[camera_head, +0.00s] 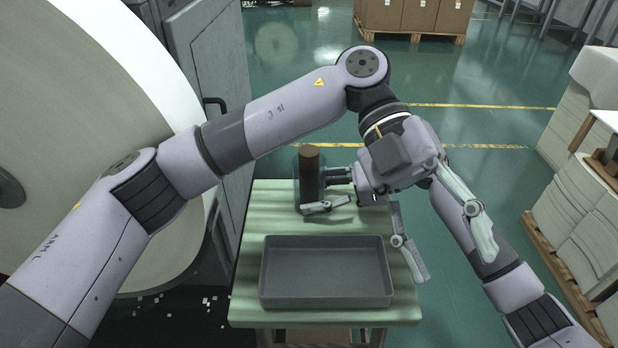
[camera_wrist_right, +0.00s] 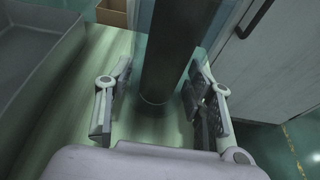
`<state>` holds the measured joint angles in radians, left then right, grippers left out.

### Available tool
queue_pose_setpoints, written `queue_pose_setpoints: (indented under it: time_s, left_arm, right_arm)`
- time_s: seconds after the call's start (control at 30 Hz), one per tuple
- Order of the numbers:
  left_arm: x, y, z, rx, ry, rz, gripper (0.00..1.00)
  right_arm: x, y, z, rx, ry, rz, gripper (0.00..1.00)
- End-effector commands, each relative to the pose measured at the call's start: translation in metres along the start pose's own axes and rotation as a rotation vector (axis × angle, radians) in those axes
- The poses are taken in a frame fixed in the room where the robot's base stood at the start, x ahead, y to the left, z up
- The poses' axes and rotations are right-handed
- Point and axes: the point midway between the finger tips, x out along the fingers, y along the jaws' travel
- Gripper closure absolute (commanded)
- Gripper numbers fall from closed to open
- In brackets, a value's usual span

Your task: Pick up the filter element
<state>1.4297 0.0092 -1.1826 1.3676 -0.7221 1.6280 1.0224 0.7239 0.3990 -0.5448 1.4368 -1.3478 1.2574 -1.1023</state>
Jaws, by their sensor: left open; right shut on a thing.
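The filter element (camera_head: 309,172) is a dark upright cylinder with a brown top at the back of the green table. A faint see-through outline surrounds it. In the right wrist view, the dark cylinder (camera_wrist_right: 168,60) stands between the fingers, with a thin ring around its foot. My right gripper (camera_head: 319,190) reaches it from the right and is shut on it. It also shows in the right wrist view (camera_wrist_right: 160,115). My left gripper (camera_head: 452,258) is open and empty, right of the tray and pointing down, with its fingers wide apart.
A grey empty tray (camera_head: 327,296) lies on the front of the green table (camera_head: 246,250). A grey cabinet (camera_head: 212,60) and a big white roll (camera_head: 90,100) stand at the left. Stacked sheets (camera_head: 580,215) on a pallet stand at the right.

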Motion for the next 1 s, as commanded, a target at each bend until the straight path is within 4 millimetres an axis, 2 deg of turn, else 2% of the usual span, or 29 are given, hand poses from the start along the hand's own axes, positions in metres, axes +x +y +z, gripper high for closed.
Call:
queue_pose_setpoints:
  time_s: [0.03, 0.1, 0.17, 0.27, 0.4, 0.5, 0.6, 0.7, 0.77, 1.0]
  left_arm:
    - [-0.015, 0.008, 0.016, -0.106, -0.084, 0.072, 0.48]
    - [-0.038, 0.022, 0.035, -0.264, -0.205, 0.159, 0.48]
    - [-0.065, 0.034, 0.047, -0.399, -0.319, 0.223, 0.48]
    - [-0.117, 0.051, 0.057, -0.62, -0.525, 0.297, 0.48]
    - [-0.194, 0.066, 0.048, -0.881, -0.8, 0.333, 0.48]
    - [-0.236, 0.071, 0.034, -1.016, -0.955, 0.327, 0.48]
    - [-0.264, 0.073, 0.021, -1.102, -1.058, 0.314, 0.48]
    - [-0.278, 0.075, 0.014, -1.148, -1.11, 0.304, 0.48]
    - [-0.278, 0.08, 0.015, -1.158, -1.122, 0.302, 0.48]
    - [-0.259, 0.108, 0.037, -1.158, -1.121, 0.302, 0.48]
  right_arm:
    - [0.0, 0.0, -0.001, 0.001, 0.001, 0.0, 0.67]
    - [0.0, 0.0, -0.001, 0.001, 0.001, 0.0, 0.67]
    - [0.0, 0.0, -0.001, 0.001, 0.001, 0.0, 0.67]
    - [0.0, 0.0, -0.001, 0.001, 0.001, 0.0, 0.67]
    - [0.0, 0.0, -0.001, 0.001, 0.002, 0.0, 0.67]
    - [0.0, 0.0, -0.001, 0.001, 0.002, 0.0, 0.67]
    - [0.0, 0.0, -0.001, 0.001, 0.002, 0.0, 0.67]
    - [0.0, 0.0, -0.001, 0.001, 0.001, 0.0, 0.67]
    - [0.0, 0.0, -0.001, 0.001, 0.001, 0.0, 0.67]
    - [0.0, 0.0, -0.001, 0.001, 0.001, 0.001, 0.67]
